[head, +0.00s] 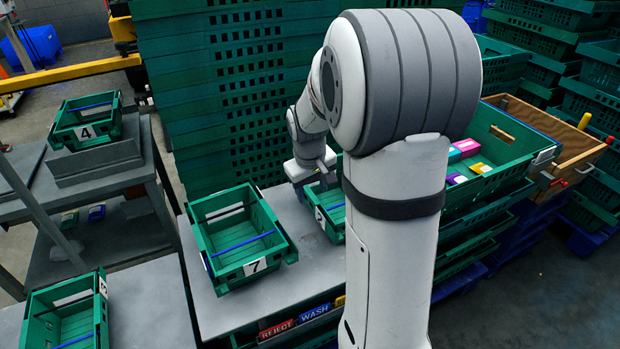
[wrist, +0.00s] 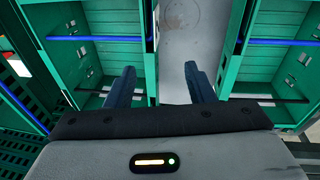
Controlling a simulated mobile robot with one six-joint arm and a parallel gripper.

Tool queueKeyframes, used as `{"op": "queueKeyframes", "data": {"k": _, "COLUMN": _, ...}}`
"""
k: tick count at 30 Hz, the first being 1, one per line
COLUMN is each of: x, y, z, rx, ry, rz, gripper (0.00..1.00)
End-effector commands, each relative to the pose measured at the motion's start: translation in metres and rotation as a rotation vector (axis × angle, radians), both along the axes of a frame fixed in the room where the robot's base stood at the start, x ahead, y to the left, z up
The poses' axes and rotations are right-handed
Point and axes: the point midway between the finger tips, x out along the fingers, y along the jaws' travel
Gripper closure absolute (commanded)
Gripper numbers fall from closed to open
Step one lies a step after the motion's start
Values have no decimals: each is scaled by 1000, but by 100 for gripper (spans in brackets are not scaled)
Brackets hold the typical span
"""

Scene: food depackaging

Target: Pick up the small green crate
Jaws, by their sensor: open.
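Several small green crates with blue bars show in the head view. The crate marked 7 (head: 216,272) stands on the grey table. A second crate (head: 325,222), marked 2, is partly hidden behind my arm. My gripper (head: 312,181) is at this second crate's far-left side. In the wrist view my gripper (wrist: 160,72) is open with nothing held. Its fingers point at the near right wall of a left-hand crate (wrist: 110,55); that wall shows between them. A right-hand crate (wrist: 282,62) lies beyond the right finger. Height and contact cannot be told.
Crates marked 4 (head: 85,131) and 3 (head: 98,310) stand on the left. A larger green crate (head: 510,135) with coloured boxes is at right, beside a wooden box (head: 560,150). Tall green crate stacks rise behind.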

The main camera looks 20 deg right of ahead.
Motion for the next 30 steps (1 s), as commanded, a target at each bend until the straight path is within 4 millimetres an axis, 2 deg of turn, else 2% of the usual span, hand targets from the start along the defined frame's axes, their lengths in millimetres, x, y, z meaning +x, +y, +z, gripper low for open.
{"op": "queueKeyframes", "data": {"k": 1, "x": 10, "y": -7, "z": -19, "rx": -4, "ry": 10, "rz": 6, "gripper": 51}}
{"op": "queueKeyframes", "data": {"k": 4, "x": 23, "y": -17, "z": -35, "rx": -12, "ry": 18, "rz": 18, "gripper": 51}}
{"op": "queueKeyframes", "data": {"k": 17, "x": 38, "y": -26, "z": -80, "rx": -17, "ry": 25, "rz": 26, "gripper": 51}}
{"op": "queueKeyframes", "data": {"k": 24, "x": 48, "y": -26, "z": -113, "rx": -16, "ry": 26, "rz": 25, "gripper": 51}}
{"op": "queueKeyframes", "data": {"k": 30, "x": 49, "y": -28, "z": -121, "rx": -17, "ry": 22, "rz": 25, "gripper": 51}}
